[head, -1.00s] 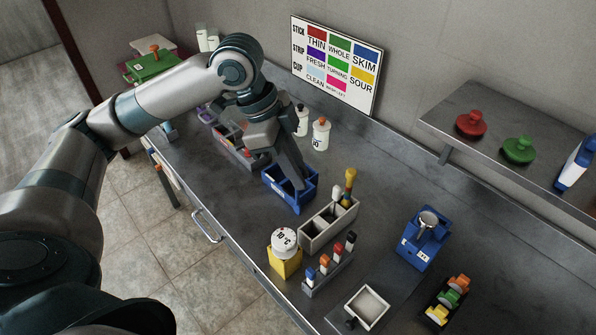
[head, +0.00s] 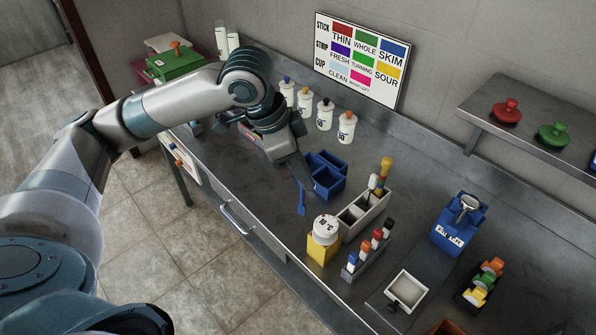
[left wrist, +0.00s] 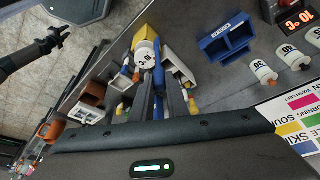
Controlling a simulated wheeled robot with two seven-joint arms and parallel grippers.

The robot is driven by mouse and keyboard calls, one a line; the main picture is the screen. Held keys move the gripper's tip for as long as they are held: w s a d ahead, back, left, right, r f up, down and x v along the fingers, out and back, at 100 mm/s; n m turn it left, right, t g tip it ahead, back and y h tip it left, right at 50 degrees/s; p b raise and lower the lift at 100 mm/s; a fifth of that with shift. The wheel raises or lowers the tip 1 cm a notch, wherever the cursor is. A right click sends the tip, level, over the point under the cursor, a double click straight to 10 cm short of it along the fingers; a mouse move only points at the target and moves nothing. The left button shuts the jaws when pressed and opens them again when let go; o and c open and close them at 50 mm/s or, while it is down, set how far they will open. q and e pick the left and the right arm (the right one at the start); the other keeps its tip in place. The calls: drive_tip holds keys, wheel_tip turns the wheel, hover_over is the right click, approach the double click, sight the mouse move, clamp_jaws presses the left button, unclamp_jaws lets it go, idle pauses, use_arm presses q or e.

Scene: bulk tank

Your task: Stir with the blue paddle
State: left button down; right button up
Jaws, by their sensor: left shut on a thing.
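My left gripper (head: 304,181) is shut on the blue paddle (head: 302,207), whose blue end hangs below the fingertips near the bench's front edge. In the left wrist view, blue shows between the fingers (left wrist: 159,76). The paddle's upper part is hidden by the gripper. The blue two-compartment box (head: 328,184) stands just right of the gripper and also shows in the left wrist view (left wrist: 226,43). A dark gripper (left wrist: 58,36), seemingly my right one, shows small at the left of the left wrist view; its jaws are unclear.
A yellow block with a white 10 °C dial (head: 323,244) stands near the front edge. Beside it are a grey compartment holder (head: 366,217) and a rack of coloured sticks (head: 368,256). White bottles (head: 325,113) line the back, below a colour chart (head: 362,58).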

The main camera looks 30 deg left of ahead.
sight(301, 207)
use_arm(q)
drive_tip(key=shift+w+d+f+n+b, duration=0.1)
drive_tip(key=shift+w+f+n+b, duration=0.1)
drive_tip(key=shift+f+n, duration=0.2)
drive_tip(key=shift+w+d+f+n+b, duration=0.1)
drive_tip(key=shift+f+n+b, duration=0.1)
drive_tip(key=shift+f+n, duration=0.15)
drive_tip(key=w+d+f+n+t+y+b, duration=0.1)
drive_tip(key=w+f+n+t+y+b, duration=0.1)
drive_tip(key=n, duration=0.7)
wheel_tip(301, 207, down, 4)
drive_tip(key=w+y+b, duration=0.1)
drive_tip(key=w+b, duration=0.1)
drive_tip(key=b, duration=0.1)
drive_tip(key=shift+w+f, duration=0.25)
drive_tip(key=shift+w, duration=0.05)
drive_tip(key=shift+d, duration=0.1)
